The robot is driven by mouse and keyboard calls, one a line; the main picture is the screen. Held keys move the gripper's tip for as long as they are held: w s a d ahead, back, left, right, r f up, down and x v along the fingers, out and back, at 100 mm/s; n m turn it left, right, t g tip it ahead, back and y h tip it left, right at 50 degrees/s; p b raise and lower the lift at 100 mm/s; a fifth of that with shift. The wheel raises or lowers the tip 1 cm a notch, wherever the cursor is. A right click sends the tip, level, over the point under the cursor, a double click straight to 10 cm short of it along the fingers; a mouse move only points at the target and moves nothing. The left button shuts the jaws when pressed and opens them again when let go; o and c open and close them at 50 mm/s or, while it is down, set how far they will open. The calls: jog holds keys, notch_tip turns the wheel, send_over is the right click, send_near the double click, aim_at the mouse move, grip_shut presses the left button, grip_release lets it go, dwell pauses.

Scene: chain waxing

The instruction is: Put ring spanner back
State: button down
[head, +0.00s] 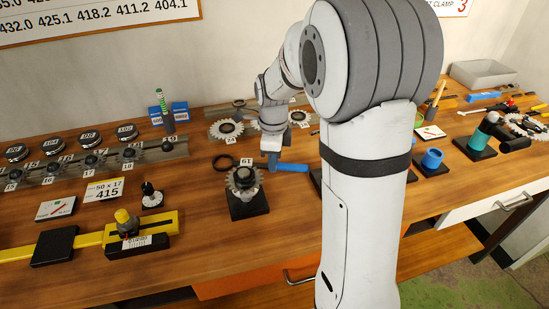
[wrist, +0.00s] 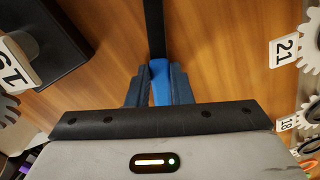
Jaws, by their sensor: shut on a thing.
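The ring spanner has a blue handle (head: 292,168) and a dark ring (head: 224,162) at its left end. My gripper (head: 272,160) is shut on the handle near where it meets the dark shank. In the wrist view the blue handle (wrist: 159,82) sits between my two blue-grey fingers (wrist: 154,75), and the dark shank (wrist: 154,30) runs out of the top of the picture. The spanner lies low, level with the bench; I cannot tell whether it touches it. My arm hides part of the bench to its right.
A sprocket on a black block (head: 246,190), labelled 19, stands just in front of the spanner. Sprockets labelled 21 (wrist: 285,48) and 18 (wrist: 290,122) are at the right in the wrist view. A yellow gauge bar (head: 90,238) lies front left.

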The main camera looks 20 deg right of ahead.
jog(key=c, duration=1.2)
grip_release()
notch_tip(320, 180, up, 8)
jog(key=shift+f, duration=0.25)
jog(key=shift+s+r, duration=0.1)
jog(key=shift+r, duration=0.05)
jog(key=s+a+n+t, duration=0.1)
jog(key=s+n+t, duration=0.1)
jog(key=s+n, duration=1.8)
jog(key=shift+f+n+t, duration=0.3)
jog(key=shift+f+n, duration=0.05)
jog(key=shift+n, duration=0.85)
